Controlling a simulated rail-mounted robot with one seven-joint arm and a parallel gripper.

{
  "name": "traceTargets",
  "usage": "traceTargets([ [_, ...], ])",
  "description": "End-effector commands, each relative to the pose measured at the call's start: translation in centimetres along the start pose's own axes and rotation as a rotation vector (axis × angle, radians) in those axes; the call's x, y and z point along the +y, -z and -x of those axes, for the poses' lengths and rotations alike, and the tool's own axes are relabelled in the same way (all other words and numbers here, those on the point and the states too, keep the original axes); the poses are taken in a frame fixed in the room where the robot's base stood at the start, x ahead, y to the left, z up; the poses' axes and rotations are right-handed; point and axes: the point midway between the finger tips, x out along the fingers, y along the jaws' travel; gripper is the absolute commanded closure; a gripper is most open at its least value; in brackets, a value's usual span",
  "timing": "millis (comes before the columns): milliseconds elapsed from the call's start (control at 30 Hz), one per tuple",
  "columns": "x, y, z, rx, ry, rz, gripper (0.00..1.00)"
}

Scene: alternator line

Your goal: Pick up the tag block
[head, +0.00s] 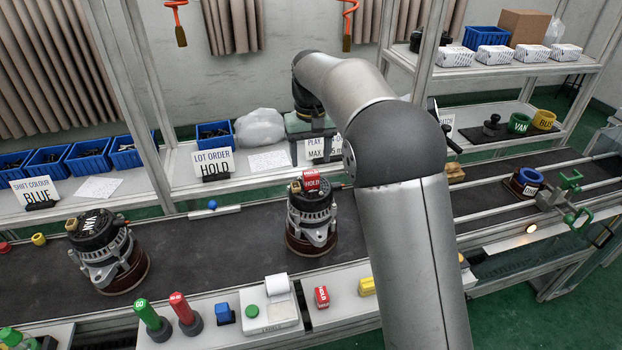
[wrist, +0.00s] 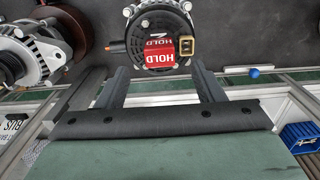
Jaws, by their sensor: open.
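A red tag block marked HOLD (head: 311,181) sits on top of the middle alternator (head: 311,222) on the dark belt. In the wrist view the red tag block (wrist: 160,57) shows upside down, beside a brass-coloured connector. My gripper (wrist: 160,72) is open and empty, its two dark fingers spread to either side of the line to the block. The block appears beyond the fingertips, with no contact visible. In the head view my gripper is small and partly hidden, above and behind the alternator. A second red HOLD block (head: 321,297) lies on the front ledge.
Another alternator marked VAN (head: 98,245) stands left on the belt. A yellow block (head: 367,286), a white device (head: 268,310) and red and green stamps (head: 184,312) are on the front ledge. A LOT ORDER HOLD sign (head: 214,164) stands behind the belt.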

Motion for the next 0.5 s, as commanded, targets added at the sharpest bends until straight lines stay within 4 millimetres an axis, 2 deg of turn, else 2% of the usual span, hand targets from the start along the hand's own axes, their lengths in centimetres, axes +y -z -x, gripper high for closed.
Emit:
traceTargets([
  [267, 0.0, 0.0, -2.0, -0.002, 0.001, 0.001, 0.38],
  [500, 0.0, 0.0, -5.5, -0.003, 0.000, 0.001, 0.38],
])
